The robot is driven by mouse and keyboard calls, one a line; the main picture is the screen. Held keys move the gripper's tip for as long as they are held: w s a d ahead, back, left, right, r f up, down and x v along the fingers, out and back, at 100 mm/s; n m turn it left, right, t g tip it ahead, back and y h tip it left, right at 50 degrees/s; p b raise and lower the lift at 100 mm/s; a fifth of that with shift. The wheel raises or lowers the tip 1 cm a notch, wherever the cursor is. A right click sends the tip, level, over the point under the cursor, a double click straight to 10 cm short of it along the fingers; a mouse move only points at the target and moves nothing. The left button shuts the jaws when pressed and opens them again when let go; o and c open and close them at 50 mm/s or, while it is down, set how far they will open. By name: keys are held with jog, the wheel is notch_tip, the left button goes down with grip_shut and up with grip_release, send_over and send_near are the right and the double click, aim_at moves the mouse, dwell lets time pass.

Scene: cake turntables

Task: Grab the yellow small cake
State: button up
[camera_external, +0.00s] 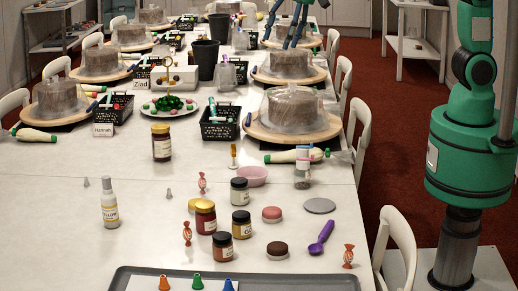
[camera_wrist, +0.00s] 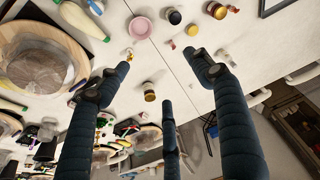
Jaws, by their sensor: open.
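The yellow small cake (camera_external: 195,204) is a low round disc on the white table, left of the middle. In the external view, dark teal fingers show at the top edge over the far part of the table, well away from the cake.
A pink small cake (camera_external: 271,213), a dark brown one (camera_external: 277,249) and several jars stand nearby. A spray bottle (camera_external: 109,204) stands left, a pink bowl (camera_external: 252,176) behind, a purple scoop (camera_external: 321,238) right. A grey tray (camera_external: 330,278) lies in front. The table's left front is clear.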

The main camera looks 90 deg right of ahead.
jog(key=w+a+f+n+g+p, duration=0.1)
jog(key=w+a+f+p, duration=0.2)
jog(key=w+a+f, duration=0.5)
jog(key=w+a+f+n+g+p, duration=0.1)
jog(key=w+a+f+p, duration=0.2)
jog(key=w+f, duration=0.8)
jog(key=w+a+f+p, duration=0.1)
jog(key=a+f, duration=0.1)
jog(key=f, duration=0.4)
jog(key=w+a+f+p, duration=0.1)
jog(key=w+a+f, duration=0.1)
jog(key=f, duration=0.4)
jog(key=shift+w+a+n, duration=0.25)
jog(key=shift+w+n, duration=0.05)
jog(key=shift+f, duration=0.2)
send_over(198, 199)
jog(key=a, duration=0.1)
jog(key=shift+s+a+f, duration=0.1)
jog(key=shift+s+f, duration=0.05)
jog(key=shift+f, duration=1.2)
jog(key=shift+s+a+f, duration=0.1)
jog(key=shift+f, duration=1.3)
jog(key=shift+s+f, duration=0.15)
jog(key=shift+f, duration=1.2)
jog(key=shift+f, duration=0.15)
